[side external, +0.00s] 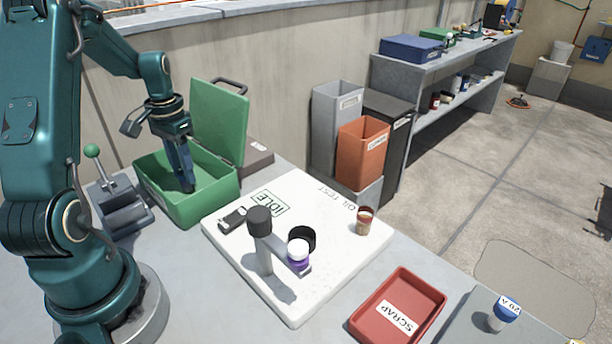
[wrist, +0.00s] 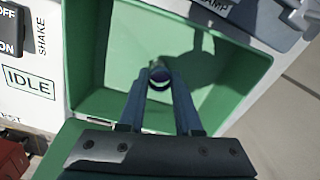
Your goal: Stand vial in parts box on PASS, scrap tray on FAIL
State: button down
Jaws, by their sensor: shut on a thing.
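My gripper (side external: 187,186) reaches down into the open green parts box (side external: 208,207), its fingers pointing at the floor. In the wrist view my gripper (wrist: 160,82) is shut on a small vial (wrist: 159,73), seen from above with a dark purplish top. The vial appears upright inside the box, near the floor; whether it touches cannot be told. Fingers and box wall hide it in the side view. The red scrap tray (side external: 372,322) is empty, at the front right. The white test board shows a boxed IDLE sign (side external: 270,203).
A grey post fixture (side external: 262,252) stands on the board beside a white-and-purple item (side external: 299,254). The box's raised lid (side external: 218,120) stands behind my gripper. A lever clamp (side external: 120,207) is left of the box.

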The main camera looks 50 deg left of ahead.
jog(key=shift+f, duration=0.1)
jog(key=c, duration=0.6)
grip_release()
notch_tip(320, 180, up, 12)
jog(key=d+r+m+t+y, duration=0.1)
jog(key=d+r+m+t, duration=0.15)
jog(key=d, duration=0.95)
jog(key=s+d+f+t, duration=0.1)
jog(key=s+d, duration=0.1)
jog(key=d, duration=0.4)
jog(key=s+d+t+h, duration=0.1)
jog(key=s+d+t, duration=0.1)
jog(key=d, duration=0.4)
jog(key=shift+s+f+m, duration=0.4)
jog(key=shift+s+m, duration=0.05)
jog(key=shift+s, duration=0.4)
